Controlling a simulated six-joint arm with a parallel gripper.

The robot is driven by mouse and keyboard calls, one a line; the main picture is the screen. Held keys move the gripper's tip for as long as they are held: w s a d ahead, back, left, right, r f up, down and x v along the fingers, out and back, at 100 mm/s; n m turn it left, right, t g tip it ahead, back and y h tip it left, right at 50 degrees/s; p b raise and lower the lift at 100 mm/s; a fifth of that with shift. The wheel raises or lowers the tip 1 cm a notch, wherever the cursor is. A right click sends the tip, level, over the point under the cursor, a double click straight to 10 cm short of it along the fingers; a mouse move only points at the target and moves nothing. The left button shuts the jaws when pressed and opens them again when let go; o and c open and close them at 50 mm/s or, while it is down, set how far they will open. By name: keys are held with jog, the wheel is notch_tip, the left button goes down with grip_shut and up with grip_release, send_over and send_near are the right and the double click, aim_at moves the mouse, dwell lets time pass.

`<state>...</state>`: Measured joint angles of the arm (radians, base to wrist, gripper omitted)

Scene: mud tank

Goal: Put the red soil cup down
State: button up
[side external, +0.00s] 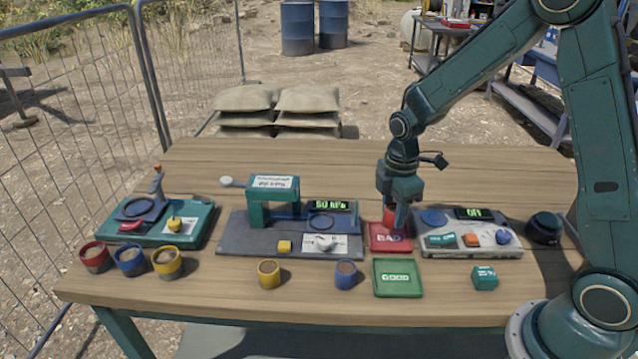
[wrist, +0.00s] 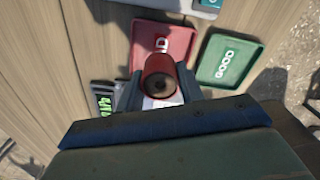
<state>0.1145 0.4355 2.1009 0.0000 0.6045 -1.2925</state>
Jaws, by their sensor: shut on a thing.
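My gripper (side external: 392,216) points down and is shut on a red soil cup (side external: 388,213). In the wrist view the same cup (wrist: 160,76) sits upright between the two fingers (wrist: 160,92), with brown soil inside. The cup is at the back part of the red BAD tray (side external: 391,240). In the wrist view it overlaps the near edge of that tray (wrist: 178,44). I cannot tell whether its base touches the tray. A finger hides part of the cup in the side view. Another red soil cup (side external: 95,257) stands at the table's far left.
A green GOOD tray (side external: 398,291) lies empty in front of the red one. A grey panel with a display (side external: 470,240) is close on the right, a press with a display (side external: 275,200) on the left. Blue (side external: 345,275) and yellow (side external: 268,273) cups stand in front.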

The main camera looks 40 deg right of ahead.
aim_at(392, 225)
jog(key=shift+f, duration=2.1)
jog(key=shift+f, duration=0.15)
jog(key=o, duration=1.1)
notch_tip(392, 225, up, 12)
jog(key=shift+r, duration=0.15)
